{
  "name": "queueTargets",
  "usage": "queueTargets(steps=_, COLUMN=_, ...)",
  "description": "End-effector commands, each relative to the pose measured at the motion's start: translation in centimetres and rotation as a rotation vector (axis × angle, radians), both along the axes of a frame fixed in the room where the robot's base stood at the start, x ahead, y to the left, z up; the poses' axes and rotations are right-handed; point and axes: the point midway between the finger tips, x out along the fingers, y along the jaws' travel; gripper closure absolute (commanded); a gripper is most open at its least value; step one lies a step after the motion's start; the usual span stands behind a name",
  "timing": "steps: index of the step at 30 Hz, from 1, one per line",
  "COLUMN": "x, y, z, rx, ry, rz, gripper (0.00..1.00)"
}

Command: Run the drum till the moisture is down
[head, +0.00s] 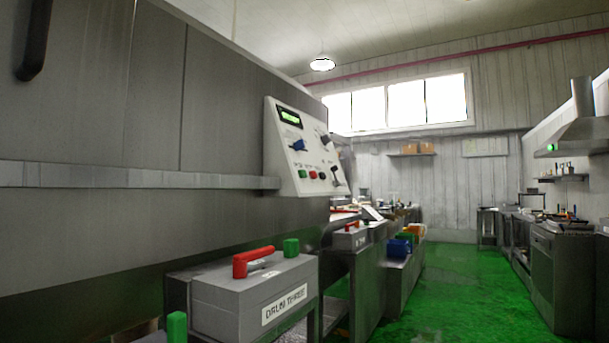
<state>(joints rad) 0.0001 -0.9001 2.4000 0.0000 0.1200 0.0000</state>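A large grey metal machine (110,120) with a dark handle (34,40) fills the left of the head view. A white slanted control panel (290,130) is fixed to its right end. The panel has a lit green display (289,116), a blue knob or lever (297,146), dark controls and a row of small coloured buttons. The display's text is too small to read. My gripper is not in view.
A second grey box with a red handle (350,227) stands farther back, by blue, green and orange bins (398,248). A stove (562,275) under a hood (580,135) lines the right wall. The green floor (460,290) between is clear.

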Motion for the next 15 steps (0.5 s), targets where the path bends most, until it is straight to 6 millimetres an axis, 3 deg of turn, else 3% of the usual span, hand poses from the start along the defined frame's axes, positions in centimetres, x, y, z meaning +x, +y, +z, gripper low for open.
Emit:
queueTargets(steps=3, x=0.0, y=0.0, z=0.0, rx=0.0, ry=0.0, rz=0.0, gripper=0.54)
queueTargets(steps=10, x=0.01, y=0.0, z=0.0, rx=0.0, ry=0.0, rz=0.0, gripper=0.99)
queueTargets(steps=15, x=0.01, y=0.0, z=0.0, rx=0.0, ry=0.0, rz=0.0, gripper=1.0)
